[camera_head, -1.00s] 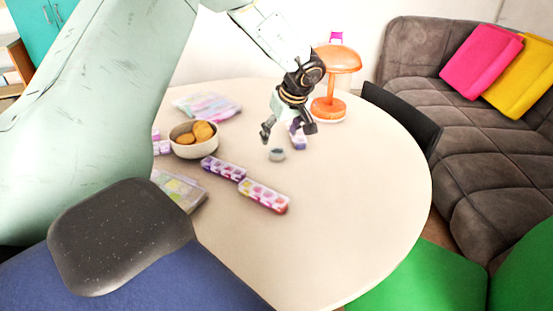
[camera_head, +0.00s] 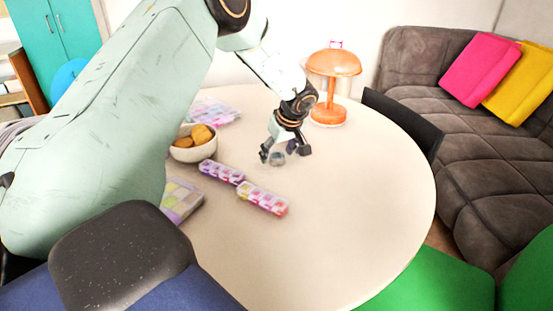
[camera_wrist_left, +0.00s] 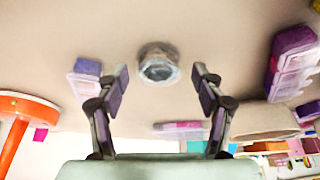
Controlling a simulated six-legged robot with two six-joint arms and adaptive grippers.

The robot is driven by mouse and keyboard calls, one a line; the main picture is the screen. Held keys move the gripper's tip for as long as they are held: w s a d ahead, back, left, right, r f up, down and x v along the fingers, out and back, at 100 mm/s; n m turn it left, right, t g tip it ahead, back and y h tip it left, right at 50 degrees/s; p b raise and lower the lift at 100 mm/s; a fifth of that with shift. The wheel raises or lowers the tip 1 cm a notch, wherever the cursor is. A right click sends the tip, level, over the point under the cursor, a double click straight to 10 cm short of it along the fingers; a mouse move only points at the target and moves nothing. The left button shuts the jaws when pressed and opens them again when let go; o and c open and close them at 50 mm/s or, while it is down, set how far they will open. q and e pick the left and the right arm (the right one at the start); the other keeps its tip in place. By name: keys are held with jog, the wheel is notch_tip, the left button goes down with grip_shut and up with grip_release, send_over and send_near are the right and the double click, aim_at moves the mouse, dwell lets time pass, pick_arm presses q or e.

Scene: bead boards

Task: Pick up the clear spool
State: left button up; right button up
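The clear spool (camera_head: 277,158) is a small greyish ring-shaped piece on the table. It also shows in the left wrist view (camera_wrist_left: 158,66), ahead of the fingertips and roughly midway between them. My left gripper (camera_head: 285,153) is open above the table, with its fingers close around the spool's place in the head view. In the left wrist view its two fingers (camera_wrist_left: 162,85) are spread wide and nothing is between them. My right gripper is not in view.
Two bead boxes (camera_head: 263,199) (camera_head: 222,171) lie in front. A bowl of cookies (camera_head: 193,143) stands left, an orange lamp (camera_head: 331,112) behind right. A purple box (camera_wrist_left: 86,82) is beside the gripper. The table's right side (camera_head: 372,200) is clear.

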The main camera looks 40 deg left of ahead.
pick_arm(q)
jog(key=shift+w+f, duration=0.2)
jog(key=c, duration=0.4)
jog(key=shift+s+r, duration=0.15)
jog(key=c, duration=0.3)
jog(key=shift+c, duration=0.2)
notch_tip(320, 180, up, 18)
jog(key=p, duration=0.6)
